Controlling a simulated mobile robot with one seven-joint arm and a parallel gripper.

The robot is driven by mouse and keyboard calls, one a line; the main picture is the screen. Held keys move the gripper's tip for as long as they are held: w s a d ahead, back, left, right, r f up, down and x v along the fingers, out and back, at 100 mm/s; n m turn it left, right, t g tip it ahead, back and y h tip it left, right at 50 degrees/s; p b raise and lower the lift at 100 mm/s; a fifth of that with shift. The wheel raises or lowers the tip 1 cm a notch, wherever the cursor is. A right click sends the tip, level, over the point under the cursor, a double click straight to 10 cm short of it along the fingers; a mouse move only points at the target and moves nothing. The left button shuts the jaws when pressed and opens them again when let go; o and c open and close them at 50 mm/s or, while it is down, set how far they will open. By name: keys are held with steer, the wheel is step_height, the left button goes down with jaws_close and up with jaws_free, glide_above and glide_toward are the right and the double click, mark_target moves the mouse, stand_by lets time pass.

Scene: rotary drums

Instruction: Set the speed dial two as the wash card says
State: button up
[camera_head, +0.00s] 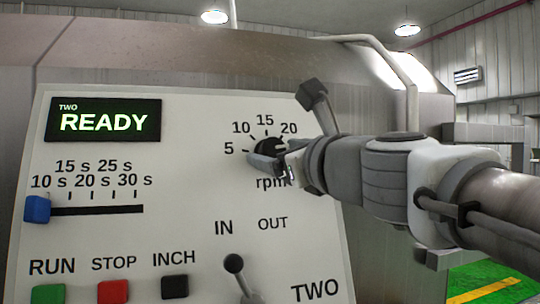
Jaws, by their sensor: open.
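The control panel (190,215) is labelled TWO, and its display (103,121) reads "TWO READY". The black speed dial (268,147) sits at the upper right of the panel. Its scale shows 5, 10, 15 and 20, with "rpm" below. The dial's right side and part of the scale are hidden by my gripper, and I cannot tell where its pointer stands. My gripper (290,128) is open at the dial, one finger above right and one across its lower edge. I cannot tell whether the fingers touch it. No wash card shows.
A blue slider (38,209) stands at the left end of its slot, at 10 s. Green RUN (48,294), red STOP (113,291) and black INCH (175,286) buttons line the bottom. An IN/OUT lever (235,266) stands below the dial. A metal drum housing (180,65) rises behind.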

steer(key=p+v, duration=0.3)
steer(key=v, duration=1.4)
steer(key=d+f+n+g+h, duration=0.1)
steer(key=f+n+g, duration=0.3)
steer(key=f+n, duration=0.5)
steer(key=s+d+f+n+g+h+p, duration=0.1)
steer(key=d+f+n+g+h, duration=0.1)
steer(key=f+n, duration=0.7)
steer(key=s+d+f+n+g+h+p, duration=0.1)
steer(key=f+n+g+h, duration=0.3)
steer(key=f+n, duration=0.5)
step_height(320, 180, down, 3)
steer(key=shift+s+d+r+n+g+h, duration=0.1)
steer(key=shift+s+d+n+g+h, duration=0.15)
steer(key=shift+d+g, duration=0.4)
steer(key=shift+a, duration=0.15)
steer(key=shift+w, duration=0.1)
steer(key=c, duration=0.5)
steer(key=shift+a, duration=0.25)
